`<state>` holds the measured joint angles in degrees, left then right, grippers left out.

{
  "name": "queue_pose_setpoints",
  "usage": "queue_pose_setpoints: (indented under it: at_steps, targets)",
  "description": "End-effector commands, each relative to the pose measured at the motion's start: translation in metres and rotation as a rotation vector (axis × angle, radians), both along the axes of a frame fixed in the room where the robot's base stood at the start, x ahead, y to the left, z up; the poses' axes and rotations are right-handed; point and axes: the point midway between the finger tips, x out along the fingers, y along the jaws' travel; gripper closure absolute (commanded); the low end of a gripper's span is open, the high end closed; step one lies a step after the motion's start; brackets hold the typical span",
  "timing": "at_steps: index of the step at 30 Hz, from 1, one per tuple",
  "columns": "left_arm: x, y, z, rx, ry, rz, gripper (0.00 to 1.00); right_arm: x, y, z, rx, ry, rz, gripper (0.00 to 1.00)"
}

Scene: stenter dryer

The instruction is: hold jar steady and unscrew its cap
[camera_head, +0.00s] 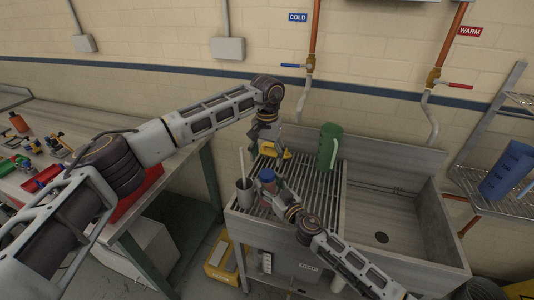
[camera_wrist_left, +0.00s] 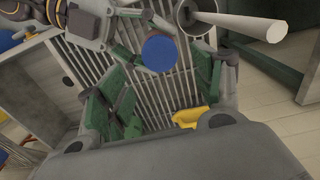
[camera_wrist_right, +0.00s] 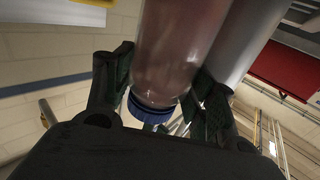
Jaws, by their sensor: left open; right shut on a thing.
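The jar has a pinkish see-through body (camera_wrist_right: 178,50) and a blue cap (camera_wrist_right: 150,108). It stands upright over the slatted drainboard in the head view, where its cap (camera_head: 267,175) faces up. My right gripper (camera_wrist_right: 160,95) is shut on the jar, with a finger on each side of it. My left gripper (camera_head: 262,142) is above and behind the jar, pointing down. Its fingers are wide apart and empty in the left wrist view (camera_wrist_left: 165,90). The blue cap (camera_wrist_left: 160,53) shows beyond the left fingertips, apart from them.
A grey cup (camera_head: 244,193) with a pale stick stands close left of the jar. A yellow object (camera_head: 273,150) lies on the drainboard (camera_head: 305,180) near my left gripper. A green jug (camera_head: 329,147) stands behind right. The sink basin (camera_head: 385,215) is right; a cluttered bench is left.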

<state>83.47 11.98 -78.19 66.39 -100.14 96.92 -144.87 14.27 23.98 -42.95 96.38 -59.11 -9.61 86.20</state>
Motion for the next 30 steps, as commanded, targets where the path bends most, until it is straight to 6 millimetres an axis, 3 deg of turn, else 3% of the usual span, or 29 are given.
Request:
queue_pose_setpoints:
  at_steps: [18,30]
  targets:
    - [0.000,0.000,-0.063,0.001,0.002,0.001,0.33,0.000,0.000,0.000,0.000,0.000,0.000,1.00]
    - [0.000,0.000,-0.071,0.000,0.001,0.000,0.33,0.000,0.000,0.000,0.000,0.000,0.000,1.00]
